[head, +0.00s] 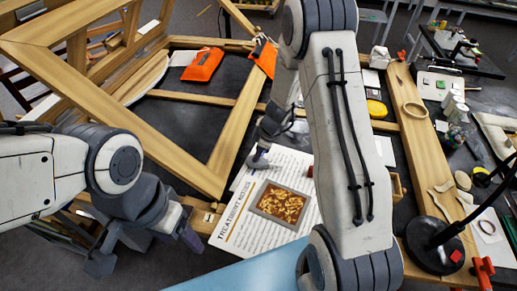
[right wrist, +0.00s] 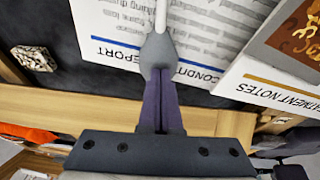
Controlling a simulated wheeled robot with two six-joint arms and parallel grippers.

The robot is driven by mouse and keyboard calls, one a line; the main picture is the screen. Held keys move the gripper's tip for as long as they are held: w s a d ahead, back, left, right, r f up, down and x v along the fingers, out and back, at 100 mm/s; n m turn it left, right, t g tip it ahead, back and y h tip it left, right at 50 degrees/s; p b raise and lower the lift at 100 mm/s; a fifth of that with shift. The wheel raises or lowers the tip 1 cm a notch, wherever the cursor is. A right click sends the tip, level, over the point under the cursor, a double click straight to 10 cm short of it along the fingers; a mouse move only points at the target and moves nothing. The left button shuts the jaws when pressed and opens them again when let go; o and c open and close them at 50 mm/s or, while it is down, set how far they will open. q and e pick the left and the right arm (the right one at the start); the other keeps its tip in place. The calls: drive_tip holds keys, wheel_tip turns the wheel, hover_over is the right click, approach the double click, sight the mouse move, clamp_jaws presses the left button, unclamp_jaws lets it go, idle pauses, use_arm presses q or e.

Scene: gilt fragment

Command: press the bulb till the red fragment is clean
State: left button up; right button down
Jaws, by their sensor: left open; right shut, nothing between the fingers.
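A grey bulb (right wrist: 158,56) with a white nozzle shows in the right wrist view, just beyond my right fingertips. My right gripper (right wrist: 161,82) is shut with nothing between its fingers. Its tips overlap the bulb's near end; whether they touch it I cannot tell. In the head view the bulb (head: 258,160) is small, at the notes sheet's upper left edge, below my right gripper (head: 266,138). My left gripper (head: 146,250) is open and empty at the lower left. A pale, brown-patterned fragment (right wrist: 33,58) lies on the dark surface. I cannot identify a red fragment.
A treatment notes sheet (head: 246,232) with a picture of golden pieces lies in the middle. A large wooden frame (head: 185,160) stands at the left. A black lamp base (head: 440,245) stands right. My right arm hides the centre.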

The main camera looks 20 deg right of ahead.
sight(257, 163)
drive_tip(key=r, duration=0.1)
drive_tip(key=r+p, duration=0.2)
drive_tip(key=r, duration=0.1)
drive_tip(key=shift+s+a, duration=0.25)
drive_tip(key=shift+s, duration=0.05)
drive_tip(key=v, duration=1)
drive_tip(key=shift+b, duration=0.35)
idle(0.4)
